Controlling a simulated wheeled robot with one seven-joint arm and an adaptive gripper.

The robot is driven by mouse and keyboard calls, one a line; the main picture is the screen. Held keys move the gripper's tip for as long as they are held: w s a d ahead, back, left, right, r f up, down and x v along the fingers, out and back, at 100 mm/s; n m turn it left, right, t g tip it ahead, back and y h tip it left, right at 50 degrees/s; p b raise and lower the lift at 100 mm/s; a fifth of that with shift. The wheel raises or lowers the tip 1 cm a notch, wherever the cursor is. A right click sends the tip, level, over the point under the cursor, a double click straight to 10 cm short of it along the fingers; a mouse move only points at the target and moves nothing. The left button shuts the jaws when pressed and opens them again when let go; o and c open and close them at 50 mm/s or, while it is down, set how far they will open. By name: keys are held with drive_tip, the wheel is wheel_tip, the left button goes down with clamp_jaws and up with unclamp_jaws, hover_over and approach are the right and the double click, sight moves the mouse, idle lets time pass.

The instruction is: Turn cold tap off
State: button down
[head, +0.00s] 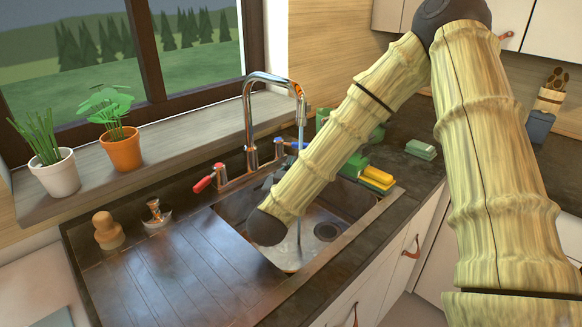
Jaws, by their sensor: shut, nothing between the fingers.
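The chrome mixer tap (248,120) stands behind the sink, with its spout arching over the basin. Its red-tipped hot handle (204,183) points out to the left. Its blue-tipped cold handle (296,145) is on the right, close behind my arm. A thin stream of water (299,225) falls from the spout into the basin. My gripper (268,184) shows only as grey parts between my forearm and the tap base. It is shut and empty. Its fingertips are mostly hidden by my arm, so I cannot tell whether it touches the cold handle.
Yellow and green sponges (377,178) lie at the sink's right edge. Green items (322,120) stand behind my arm. A soap dispenser (157,212) and a wooden brush (107,230) stand on the left. Potted plants (121,147) line the windowsill. The drainer (190,270) is clear.

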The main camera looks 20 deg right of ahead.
sight(300, 148)
drive_tip(key=p+x, duration=0.1)
drive_tip(key=x, duration=1)
drive_tip(key=shift+w+d+p, duration=0.2)
drive_tip(key=shift+d+p, duration=0.1)
drive_tip(key=shift+p, duration=0.1)
drive_tip(key=shift+d, duration=0.1)
